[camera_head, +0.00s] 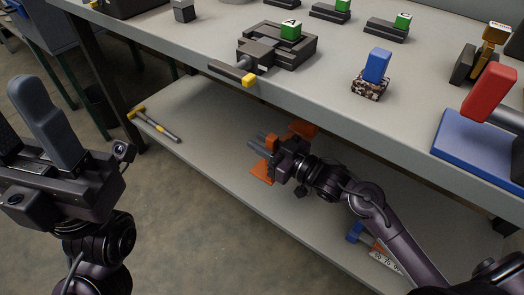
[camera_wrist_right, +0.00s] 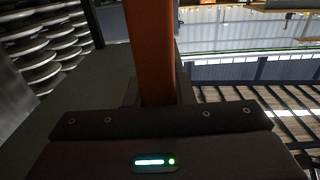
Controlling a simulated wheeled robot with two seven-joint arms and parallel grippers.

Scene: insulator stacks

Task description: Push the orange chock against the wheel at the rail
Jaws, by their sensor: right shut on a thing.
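My right gripper (camera_head: 263,146) is low at the lower shelf, beneath the worktop. It is shut on an orange piece, which I take to be the chock (camera_head: 272,142). In the right wrist view the orange piece (camera_wrist_right: 151,50) stands as an upright bar between the fingers. Other orange parts show on the shelf, one just below the gripper (camera_head: 262,172) and one behind it (camera_head: 303,128). I cannot tell whether they belong to the same piece. I cannot make out the wheel or the rail. My left gripper (camera_head: 22,112) is at the left, empty, its fingers apart.
The worktop (camera_head: 320,85) overhangs the lower shelf (camera_head: 205,150). A yellow-handled hammer (camera_head: 155,125) lies on the shelf's left end, and a blue item (camera_head: 355,232) is nearer the front. A vise-like fixture (camera_head: 262,50) and a blue block (camera_head: 377,65) stand above on the worktop.

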